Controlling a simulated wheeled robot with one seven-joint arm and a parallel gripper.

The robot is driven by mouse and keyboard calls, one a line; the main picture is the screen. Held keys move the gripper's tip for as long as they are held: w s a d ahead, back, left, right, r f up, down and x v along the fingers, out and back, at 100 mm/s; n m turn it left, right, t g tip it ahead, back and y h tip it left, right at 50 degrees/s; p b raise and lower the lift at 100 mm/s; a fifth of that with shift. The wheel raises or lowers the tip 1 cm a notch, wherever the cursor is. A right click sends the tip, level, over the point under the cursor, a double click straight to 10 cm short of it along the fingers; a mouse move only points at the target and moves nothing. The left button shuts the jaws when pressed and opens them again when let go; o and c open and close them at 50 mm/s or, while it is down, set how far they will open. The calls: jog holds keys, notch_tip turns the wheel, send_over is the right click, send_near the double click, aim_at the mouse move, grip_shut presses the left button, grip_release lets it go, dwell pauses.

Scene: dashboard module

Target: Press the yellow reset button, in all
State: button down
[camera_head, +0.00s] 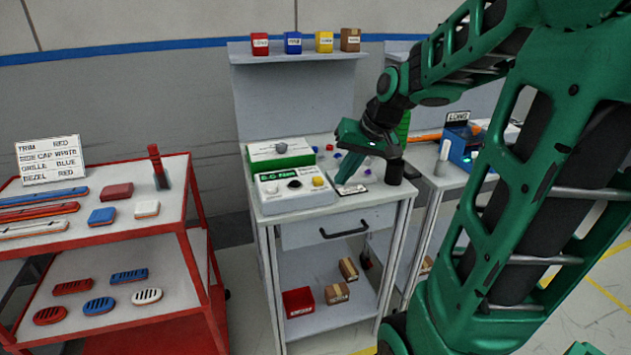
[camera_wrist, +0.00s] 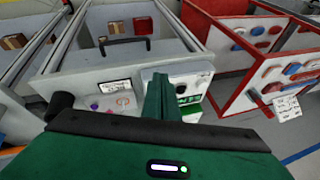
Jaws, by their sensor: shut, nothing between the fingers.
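The yellow button (camera_head: 319,181) sits at the right end of the top of a pale grey control box (camera_head: 296,200) on the bench. The box also carries a dark knob and a white button. My gripper (camera_head: 343,181) is shut and empty. In the head view its fingertips point down just right of the yellow button, and I cannot tell how far above the bench they are. In the wrist view my gripper (camera_wrist: 162,80) covers part of the control box (camera_wrist: 195,70), and the yellow button is hidden or not distinguishable there.
A green and white box (camera_head: 281,153) stands behind the control box. Small coloured parts and a label card (camera_head: 350,190) lie on the bench to its right. A red cart (camera_head: 120,228) with coloured parts stands at left. A shelf (camera_head: 300,58) holds several small boxes.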

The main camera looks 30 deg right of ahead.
aim_at(321, 181)
jog(key=w+d+r+t+y, duration=0.1)
jog(key=w+d+r+t, duration=0.1)
jog(key=w, duration=1)
notch_tip(321, 181, up, 2)
jog(key=shift+w+r+t+y, duration=0.15)
jog(key=shift+w+t+y, duration=0.25)
jog(key=shift+t, duration=0.4)
jog(key=shift+d, duration=0.1)
jog(key=shift+f, duration=4.4)
jog(key=shift+s+f, duration=0.1)
jog(key=shift+f, duration=0.05)
jog(key=shift+f, duration=0.25)
